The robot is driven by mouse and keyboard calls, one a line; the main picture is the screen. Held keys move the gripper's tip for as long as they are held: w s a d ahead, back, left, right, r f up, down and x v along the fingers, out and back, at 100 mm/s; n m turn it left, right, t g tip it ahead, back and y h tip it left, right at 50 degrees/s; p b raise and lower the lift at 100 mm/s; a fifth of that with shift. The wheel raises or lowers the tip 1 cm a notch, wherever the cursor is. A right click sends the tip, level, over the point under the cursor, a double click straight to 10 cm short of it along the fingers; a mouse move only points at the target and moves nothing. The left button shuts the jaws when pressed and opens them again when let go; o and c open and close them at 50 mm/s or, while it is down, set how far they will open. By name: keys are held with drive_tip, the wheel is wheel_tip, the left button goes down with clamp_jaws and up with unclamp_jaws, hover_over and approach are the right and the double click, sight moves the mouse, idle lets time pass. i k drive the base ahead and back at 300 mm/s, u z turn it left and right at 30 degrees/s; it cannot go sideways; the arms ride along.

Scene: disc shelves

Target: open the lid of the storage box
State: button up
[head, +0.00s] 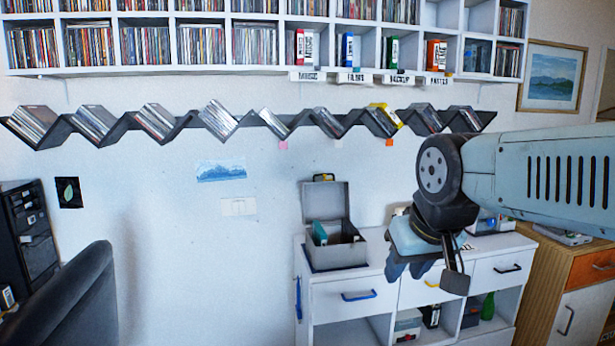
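The grey storage box (337,254) stands on the left end of the white cabinet's top. Its lid (325,203) is raised upright at the back, with a dark handle on its top edge. Inside the box a teal item and some dark contents show. My gripper (407,270) hangs to the right of the box, pointing down in front of the cabinet and apart from the lid. Its dark fingers are seen at an angle, so their opening is unclear. My arm covers part of the cabinet top.
The white cabinet (345,312) has drawers with coloured handles and open compartments below. A dark chair (75,300) is at lower left. A wooden cabinet (545,278) stands at right.

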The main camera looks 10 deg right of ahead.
sight(327, 202)
drive_tip(key=i, duration=0.45)
drive_tip(key=u, duration=0.2)
drive_tip(key=k, duration=0.5)
drive_tip(key=z, duration=0.2)
drive_tip(key=i, duration=1.05)
drive_tip(key=u, duration=0.05)
